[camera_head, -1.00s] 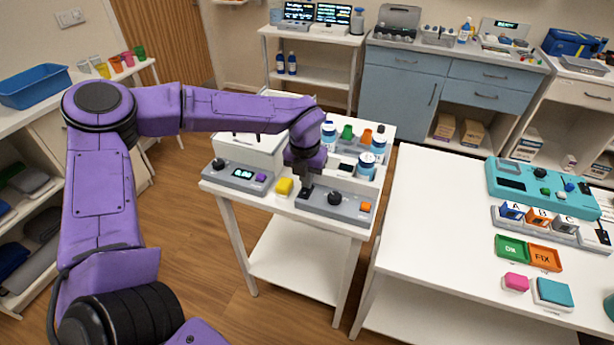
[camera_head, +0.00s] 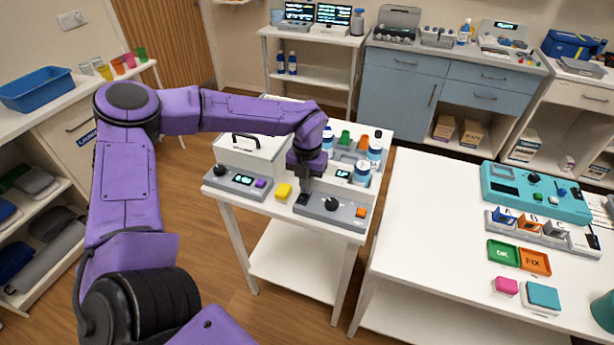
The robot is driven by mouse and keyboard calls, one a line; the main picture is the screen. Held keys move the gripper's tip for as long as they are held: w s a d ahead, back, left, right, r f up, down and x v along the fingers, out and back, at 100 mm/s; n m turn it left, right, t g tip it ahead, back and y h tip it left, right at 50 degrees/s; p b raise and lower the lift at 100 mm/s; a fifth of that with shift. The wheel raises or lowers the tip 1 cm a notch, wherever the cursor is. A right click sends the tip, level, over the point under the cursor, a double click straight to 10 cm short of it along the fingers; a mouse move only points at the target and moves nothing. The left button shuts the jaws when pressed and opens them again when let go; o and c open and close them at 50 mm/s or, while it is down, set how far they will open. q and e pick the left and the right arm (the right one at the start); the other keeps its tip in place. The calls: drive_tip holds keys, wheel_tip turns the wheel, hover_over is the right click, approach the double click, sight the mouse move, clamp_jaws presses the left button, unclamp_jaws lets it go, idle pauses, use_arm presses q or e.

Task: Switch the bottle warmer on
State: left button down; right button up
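The bottle warmer seems to be the grey and white device on the right of the small white table. Its front panel (camera_head: 318,207) has a black knob (camera_head: 331,204) and an orange button (camera_head: 361,212). A small display (camera_head: 343,174) shows behind the panel, and white bottles with blue caps (camera_head: 362,172) stand at its back right. My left gripper (camera_head: 303,197) points down at the left end of the front panel, very close to or touching it. It hides that part of the panel. Its fingers are dark and too small to tell open from shut. My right gripper is out of view.
A white box device with a black handle (camera_head: 245,152), a knob and a purple button stands just left. A separate white table (camera_head: 420,230) on the right carries a teal device (camera_head: 535,192) and colored trays.

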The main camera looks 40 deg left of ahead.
use_arm(q)
drive_tip(key=shift+s+d+f+g, duration=0.1)
drive_tip(key=shift+s+f+g, duration=0.2)
drive_tip(key=shift+s+f, duration=0.3)
drive_tip(key=r+p, duration=0.1)
drive_tip(key=r, duration=0.1)
drive_tip(key=r+p, duration=0.3)
drive_tip(key=r, duration=0.1)
drive_tip(key=shift+w, duration=0.4)
drive_tip(key=shift+w+a+r+b, duration=0.2)
drive_tip(key=shift+r+b, duration=0.45)
drive_tip(key=shift+b, duration=0.25)
wheel_tip(320, 180, up, 8)
drive_tip(key=b, duration=0.1)
drive_tip(key=shift+w, duration=0.25)
drive_tip(key=shift+f, duration=0.1)
